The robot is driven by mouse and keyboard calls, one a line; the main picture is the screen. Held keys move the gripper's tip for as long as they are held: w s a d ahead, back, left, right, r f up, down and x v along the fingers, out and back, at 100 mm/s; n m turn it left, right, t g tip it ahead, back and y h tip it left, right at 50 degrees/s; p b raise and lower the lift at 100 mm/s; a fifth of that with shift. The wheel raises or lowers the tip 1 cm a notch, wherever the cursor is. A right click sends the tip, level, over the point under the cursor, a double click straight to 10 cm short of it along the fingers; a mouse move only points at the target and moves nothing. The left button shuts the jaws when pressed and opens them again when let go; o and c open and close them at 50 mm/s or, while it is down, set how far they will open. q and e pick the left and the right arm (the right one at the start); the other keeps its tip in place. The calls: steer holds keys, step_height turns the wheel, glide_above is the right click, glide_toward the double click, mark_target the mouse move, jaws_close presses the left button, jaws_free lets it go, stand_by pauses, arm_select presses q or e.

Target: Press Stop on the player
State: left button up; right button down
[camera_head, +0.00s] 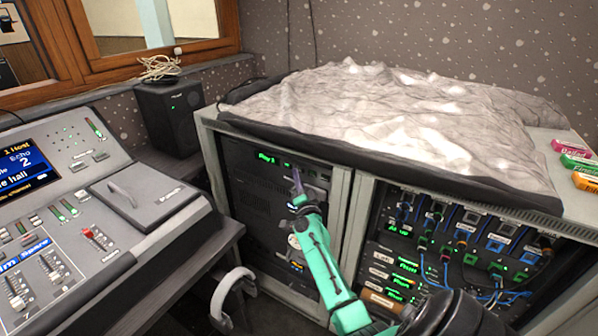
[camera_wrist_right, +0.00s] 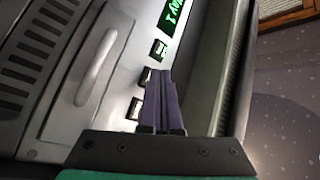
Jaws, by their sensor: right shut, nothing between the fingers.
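The player (camera_head: 240,160) is a dark unit at the top of the left rack bay. Its green display (camera_head: 268,158) reads "Play 1"; in the right wrist view the display (camera_wrist_right: 176,14) is partly cut off. A row of small pale buttons shows there: one near the display (camera_wrist_right: 159,50), a middle one (camera_wrist_right: 144,77) and a lower one (camera_wrist_right: 135,108). Their labels are not readable. My right gripper (camera_head: 297,172) is shut and empty, in front of the player's button row. Its purple fingertips (camera_wrist_right: 158,75) overlap the middle button's edge; I cannot tell whether they touch. My left gripper is not in view.
A lighting console (camera_head: 90,190) stands at the left and a black speaker (camera_head: 168,112) behind it. A grey crumpled cover (camera_head: 380,110) lies on the rack top. The right bay holds patch cables (camera_head: 465,265). Headphones (camera_head: 232,290) hang below the desk edge.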

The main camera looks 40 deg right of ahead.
steer(key=shift+d+r, duration=0.1)
steer(key=shift+d, duration=0.2)
stand_by(0.5)
steer(key=shift+s+a, duration=0.15)
steer(key=shift+a, duration=0.55)
steer(key=shift+p, duration=0.3)
steer(key=a, duration=0.1)
steer(key=s+a+p, duration=0.1)
steer(key=a, duration=0.1)
steer(key=a+p, duration=0.1)
steer(key=shift+s+a, duration=0.25)
steer(key=shift+a, duration=0.15)
stand_by(0.4)
